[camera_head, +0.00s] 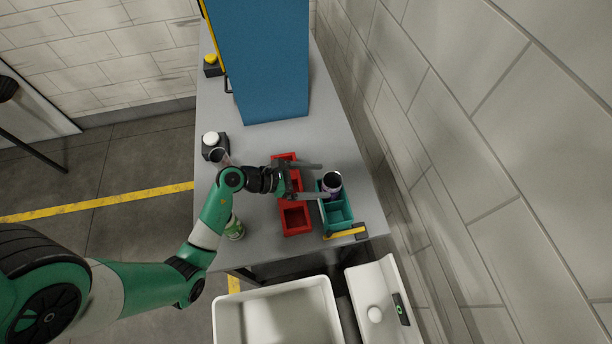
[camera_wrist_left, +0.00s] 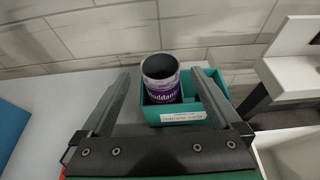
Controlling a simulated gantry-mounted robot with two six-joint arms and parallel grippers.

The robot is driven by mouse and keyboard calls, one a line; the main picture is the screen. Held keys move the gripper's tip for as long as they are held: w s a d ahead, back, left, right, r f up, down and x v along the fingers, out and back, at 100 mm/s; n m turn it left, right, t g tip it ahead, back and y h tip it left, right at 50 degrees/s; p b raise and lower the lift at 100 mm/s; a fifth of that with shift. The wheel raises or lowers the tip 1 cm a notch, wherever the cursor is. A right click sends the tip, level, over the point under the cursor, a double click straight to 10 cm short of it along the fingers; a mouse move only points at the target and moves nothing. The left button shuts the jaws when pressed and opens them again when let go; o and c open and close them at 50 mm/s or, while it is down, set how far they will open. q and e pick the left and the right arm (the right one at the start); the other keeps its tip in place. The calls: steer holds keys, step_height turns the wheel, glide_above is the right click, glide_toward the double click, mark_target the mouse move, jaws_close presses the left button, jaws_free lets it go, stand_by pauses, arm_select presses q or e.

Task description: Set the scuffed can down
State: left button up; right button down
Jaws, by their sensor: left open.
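A can (camera_head: 332,189) with a purple and white label and a dark open top stands upright in a compartment of the teal box (camera_head: 340,227). In the left wrist view the can (camera_wrist_left: 161,88) also stands in the teal box (camera_wrist_left: 182,112). Scuffs on it are too small to tell. My left gripper (camera_head: 324,181) is open, its fingers pointing toward the can. In the wrist view the fingers show on either side of the can with gaps between. My right gripper is not in view.
A red divided box (camera_head: 294,220) lies under my left gripper. A yellow-and-black object (camera_head: 346,233) lies at the teal box's front. A blue cabinet (camera_head: 265,65) stands behind.

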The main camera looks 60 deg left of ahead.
arm_select(q)
steer(key=v, duration=0.3)
steer(key=shift+s+a+r, duration=0.1)
steer(key=shift+s, duration=0.25)
